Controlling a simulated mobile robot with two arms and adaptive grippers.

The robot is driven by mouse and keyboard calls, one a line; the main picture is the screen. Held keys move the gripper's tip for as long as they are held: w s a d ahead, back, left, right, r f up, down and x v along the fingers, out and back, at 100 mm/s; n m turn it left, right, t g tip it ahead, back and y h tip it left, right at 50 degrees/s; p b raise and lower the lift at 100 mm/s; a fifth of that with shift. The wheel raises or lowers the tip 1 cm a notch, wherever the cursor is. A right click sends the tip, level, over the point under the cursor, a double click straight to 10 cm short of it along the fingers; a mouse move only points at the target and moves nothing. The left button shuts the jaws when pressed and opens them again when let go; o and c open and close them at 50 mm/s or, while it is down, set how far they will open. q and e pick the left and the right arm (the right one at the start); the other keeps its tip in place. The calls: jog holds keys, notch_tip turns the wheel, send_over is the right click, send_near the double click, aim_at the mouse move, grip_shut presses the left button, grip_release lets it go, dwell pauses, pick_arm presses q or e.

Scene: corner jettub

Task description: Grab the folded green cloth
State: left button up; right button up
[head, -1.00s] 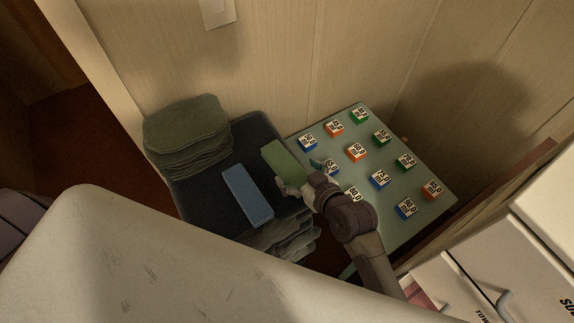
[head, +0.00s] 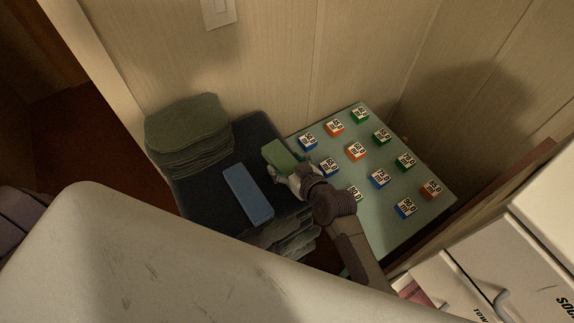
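The folded green cloth (head: 277,153) is a small, light green, bar-shaped bundle. It lies on the dark surface (head: 215,192), to the right of a folded blue cloth (head: 248,193). My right gripper (head: 288,176) is at the near end of the green cloth, with its pale fingers at that end and partly covering it. I cannot tell whether the fingers are closed on it. My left gripper is not in view.
A stack of grey-green cloths (head: 187,130) stands at the left, with more grey layers (head: 285,238) at the near edge. A pale green board (head: 395,225) with several numbered blocks lies to the right. A white rim (head: 150,250) fills the foreground.

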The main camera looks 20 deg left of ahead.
jog(key=c, duration=0.8)
